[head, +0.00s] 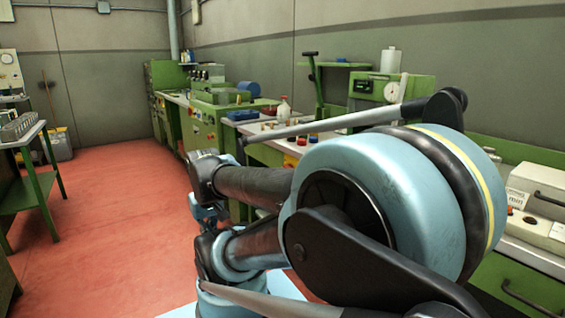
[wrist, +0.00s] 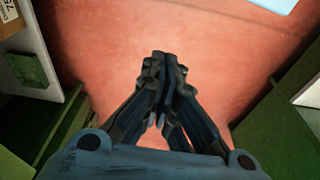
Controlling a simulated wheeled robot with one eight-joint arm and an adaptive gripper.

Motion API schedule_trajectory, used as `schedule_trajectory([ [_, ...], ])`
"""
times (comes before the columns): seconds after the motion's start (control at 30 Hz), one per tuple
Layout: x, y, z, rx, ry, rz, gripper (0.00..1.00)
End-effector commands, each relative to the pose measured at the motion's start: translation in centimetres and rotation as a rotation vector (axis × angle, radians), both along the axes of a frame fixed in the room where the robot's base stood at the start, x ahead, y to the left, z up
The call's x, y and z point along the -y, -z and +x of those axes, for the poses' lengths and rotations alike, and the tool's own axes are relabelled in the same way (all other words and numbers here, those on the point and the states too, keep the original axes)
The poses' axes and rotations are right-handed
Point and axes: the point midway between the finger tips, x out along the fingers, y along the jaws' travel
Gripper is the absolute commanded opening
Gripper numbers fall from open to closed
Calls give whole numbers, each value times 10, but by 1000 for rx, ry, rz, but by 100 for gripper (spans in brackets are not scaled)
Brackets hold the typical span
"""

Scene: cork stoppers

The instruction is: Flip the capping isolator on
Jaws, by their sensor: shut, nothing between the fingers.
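My gripper (wrist: 163,65) is shut and empty in the wrist view, its dark fingertips together above the red floor (wrist: 190,45). It touches nothing there. In the head view my blue and black arm fills the middle and right and hides much of the bench behind it. I cannot pick out for certain which switch is the capping isolator. Green machines (head: 205,125) with controls stand along the wall. A green unit with a round white dial (head: 391,91) stands on the bench behind my arm.
A white labelled box (head: 535,190) sits at the right on the bench. A white bottle (head: 283,107) and small coloured items stand on the bench. A green table (head: 30,190) with a rack is at the left. Red floor (head: 110,230) lies clear between. Green furniture flanks my gripper in the wrist view.

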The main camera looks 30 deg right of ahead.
Motion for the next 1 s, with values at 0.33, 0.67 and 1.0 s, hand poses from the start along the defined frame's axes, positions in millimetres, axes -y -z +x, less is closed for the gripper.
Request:
schedule_trajectory([
  [0.33, 1, -6, -7, 12, 9, -2, 0],
  [0.67, 43, -45, 46, 45, 250, -76, 0],
  [1.0, 120, -88, 126, 121, 611, -181, 0],
])
